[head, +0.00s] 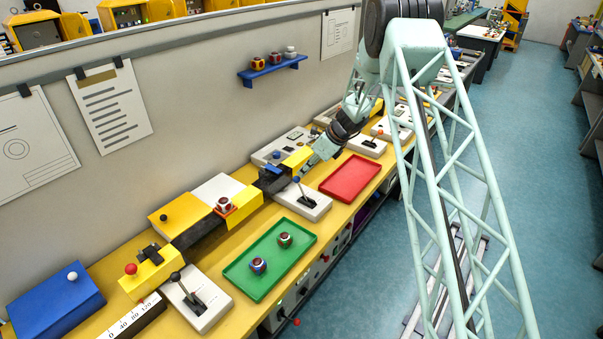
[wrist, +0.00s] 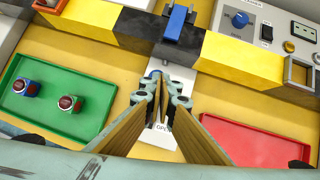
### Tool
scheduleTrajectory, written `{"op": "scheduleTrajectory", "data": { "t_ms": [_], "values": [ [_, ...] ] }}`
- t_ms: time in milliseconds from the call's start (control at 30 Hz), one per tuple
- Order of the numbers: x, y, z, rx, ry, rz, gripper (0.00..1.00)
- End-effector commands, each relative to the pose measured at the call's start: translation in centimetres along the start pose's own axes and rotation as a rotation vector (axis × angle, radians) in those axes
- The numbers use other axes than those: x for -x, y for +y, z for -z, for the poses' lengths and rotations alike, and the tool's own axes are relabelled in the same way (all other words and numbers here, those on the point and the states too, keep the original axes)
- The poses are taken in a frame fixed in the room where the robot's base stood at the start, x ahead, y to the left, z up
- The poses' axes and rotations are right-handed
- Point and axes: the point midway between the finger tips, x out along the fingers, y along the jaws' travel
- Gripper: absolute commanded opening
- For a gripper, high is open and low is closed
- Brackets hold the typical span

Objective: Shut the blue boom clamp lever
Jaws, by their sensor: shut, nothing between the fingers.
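A blue lever (wrist: 177,22) sits in a black bracket on the boom's (wrist: 135,30) dark section, at the top of the wrist view. A second lever, with a blue knob (wrist: 154,74), stands on a white base (wrist: 176,76) just beyond my fingertips; in the head view its knob (head: 296,180) is above the white base (head: 313,207). My gripper (wrist: 163,102) is shut and empty over that base, overlapping the knob lever; contact is unclear. In the head view my gripper (head: 310,162) is near the boom's right end.
A green tray (head: 250,291) with two small cubes lies left of the white base. An empty red tray (head: 351,178) lies to its right. A grey panel with a blue dial (wrist: 241,20) stands behind.

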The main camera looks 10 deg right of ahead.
Motion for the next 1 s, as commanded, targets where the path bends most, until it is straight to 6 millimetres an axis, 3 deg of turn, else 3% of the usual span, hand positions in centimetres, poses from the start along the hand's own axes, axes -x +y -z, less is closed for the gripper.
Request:
{"op": "scheduleTrajectory", "data": {
  "t_ms": [233,700,1000],
  "values": [
    [2.9,0.2,0.6,0.002,-0.001,0.0,0.0],
    [8.6,-0.3,-2.6,0.003,-0.001,0.0,0.0],
    [10.9,-0.6,-3.8,0.003,0.0,-0.001,0.0]
  ]
}}
